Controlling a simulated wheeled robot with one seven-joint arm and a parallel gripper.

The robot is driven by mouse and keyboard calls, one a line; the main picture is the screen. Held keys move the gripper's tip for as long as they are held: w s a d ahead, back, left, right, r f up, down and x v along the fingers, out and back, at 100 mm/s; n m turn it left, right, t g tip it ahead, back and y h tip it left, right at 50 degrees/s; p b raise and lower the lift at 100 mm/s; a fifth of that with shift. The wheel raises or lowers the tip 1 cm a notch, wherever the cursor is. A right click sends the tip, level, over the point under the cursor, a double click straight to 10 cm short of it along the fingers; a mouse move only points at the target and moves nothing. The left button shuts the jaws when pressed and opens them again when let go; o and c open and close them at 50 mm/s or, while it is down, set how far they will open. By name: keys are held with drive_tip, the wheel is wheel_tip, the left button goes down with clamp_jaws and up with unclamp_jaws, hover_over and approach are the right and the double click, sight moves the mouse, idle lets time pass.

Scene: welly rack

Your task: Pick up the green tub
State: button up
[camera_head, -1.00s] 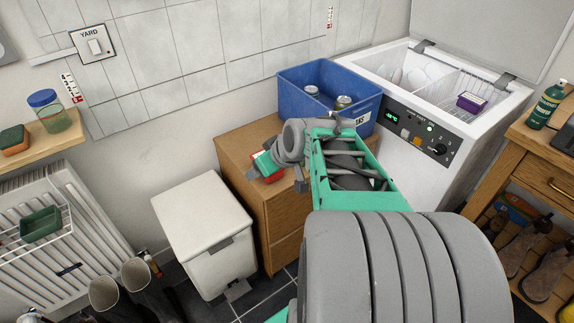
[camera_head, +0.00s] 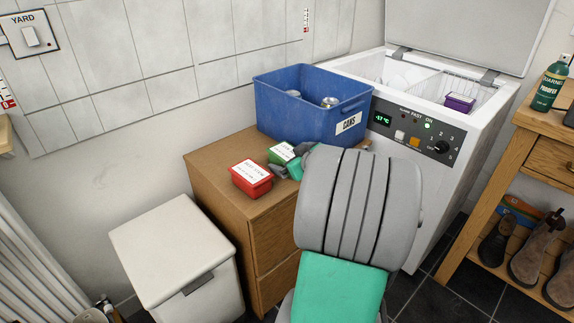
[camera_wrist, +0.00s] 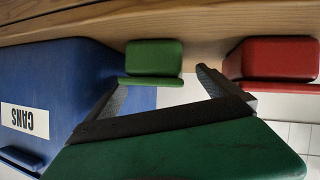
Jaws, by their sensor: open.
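The green tub (camera_head: 280,153) with a white label stands on the wooden drawer unit (camera_head: 225,148), between the red tub and the blue crate. In the wrist view, which is upside down, the green tub (camera_wrist: 153,58) is just ahead of my gripper, roughly between its fingertips. My gripper (camera_wrist: 161,78) is open and empty, its two dark fingers spread apart. In the head view my gripper (camera_head: 290,170) is beside the green tub, mostly hidden by my arm. I cannot tell whether a finger touches the tub.
The red tub (camera_head: 251,179) stands close to the left of the green tub. The blue crate (camera_head: 290,119) marked CANS, holding cans, is right behind it. An open chest freezer (camera_head: 437,124) stands to the right, a white bin (camera_head: 165,240) to the left.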

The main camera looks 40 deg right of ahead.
drive_tip(key=shift+w+d+f, duration=0.15)
drive_tip(key=shift+w, duration=0.25)
drive_tip(key=shift+c, duration=0.6)
drive_tip(key=c, duration=1.8)
